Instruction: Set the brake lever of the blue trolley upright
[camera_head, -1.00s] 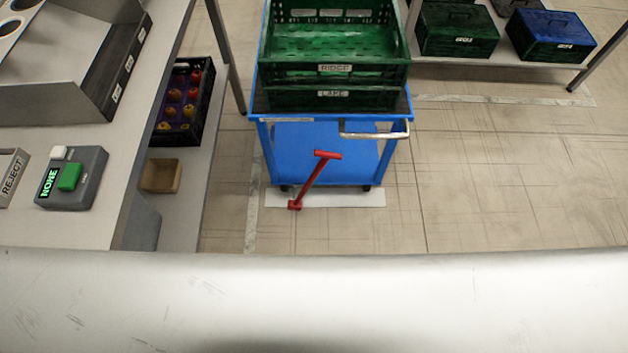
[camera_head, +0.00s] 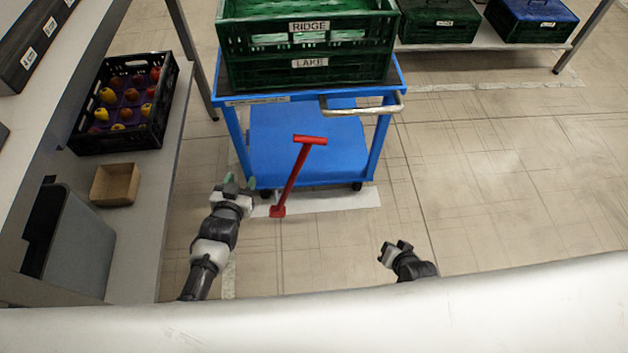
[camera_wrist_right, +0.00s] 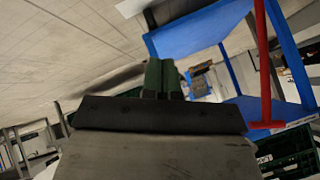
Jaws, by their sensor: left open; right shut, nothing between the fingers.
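The blue trolley (camera_head: 260,97) stands ahead with green crates on its top. Its red brake lever (camera_head: 292,177) rises from a foot near the floor at the trolley's front and leans to the right, with a crossbar at its top. In the right wrist view the lever (camera_wrist_right: 263,60) shows at the right, apart from the fingers. My left gripper (camera_head: 238,182) is open and empty, just left of the lever and not visibly touching it. My right gripper (camera_head: 395,250) is shut and empty, low and right of the trolley; its fingers show in the right wrist view (camera_wrist_right: 162,80).
A steel handle (camera_head: 362,108) juts from the trolley's front right. On the left, a low shelf holds a black crate of fruit (camera_head: 137,143) and a small brown box (camera_head: 116,184). Lidded crates (camera_head: 530,25) stand on a back-right shelf. The right floor is clear.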

